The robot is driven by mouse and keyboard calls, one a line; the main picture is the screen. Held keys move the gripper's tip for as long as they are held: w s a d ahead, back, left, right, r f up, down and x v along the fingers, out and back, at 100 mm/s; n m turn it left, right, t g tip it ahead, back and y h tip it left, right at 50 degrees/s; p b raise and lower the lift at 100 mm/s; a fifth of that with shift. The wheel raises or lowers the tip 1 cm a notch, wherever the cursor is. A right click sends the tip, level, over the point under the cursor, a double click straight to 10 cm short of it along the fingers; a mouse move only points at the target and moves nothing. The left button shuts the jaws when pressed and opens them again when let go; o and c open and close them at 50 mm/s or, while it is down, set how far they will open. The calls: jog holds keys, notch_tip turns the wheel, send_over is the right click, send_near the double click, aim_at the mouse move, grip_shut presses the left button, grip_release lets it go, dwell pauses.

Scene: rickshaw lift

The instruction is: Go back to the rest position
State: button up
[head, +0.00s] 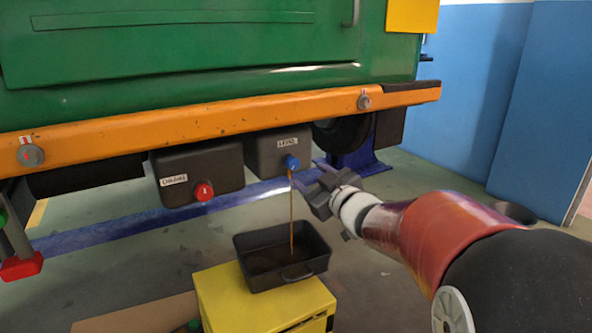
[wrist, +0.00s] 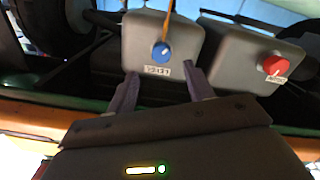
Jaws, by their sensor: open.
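My gripper (head: 308,182) is open and empty, just right of the blue knob (head: 292,162) under the vehicle. In the wrist view my gripper (wrist: 162,84) has its two fingers spread, with the blue knob (wrist: 161,54) beyond and between them, apart from both. The knob sits on a labelled dark grey box (head: 262,152). A thin brown stream of liquid (head: 291,215) runs down from it into a black tray (head: 318,262), which holds some dark liquid.
The tray stands on a yellow cabinet (head: 225,300). A second grey box (head: 222,170) with a red knob (head: 204,191) hangs to the left. The orange beam (head: 230,118) of the green vehicle (head: 190,50) is above my gripper. Open floor lies at right.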

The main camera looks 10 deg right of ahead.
jog(key=s+a+f+m+g+h, duration=0.1)
jog(key=s+f+m+g+h, duration=0.2)
jog(key=s, duration=0.7)
jog(key=s+a+f+m+g, duration=0.15)
jog(key=s+f+g, duration=0.3)
jog(key=s, duration=0.65)
jog(key=s+f+m+g+h, duration=0.2)
jog(key=s+f+m+g, duration=0.15)
jog(key=s, duration=0.65)
notch_tip(320, 180, up, 12)
jog(key=p, duration=1.2)
jog(key=shift+w, duration=0.25)
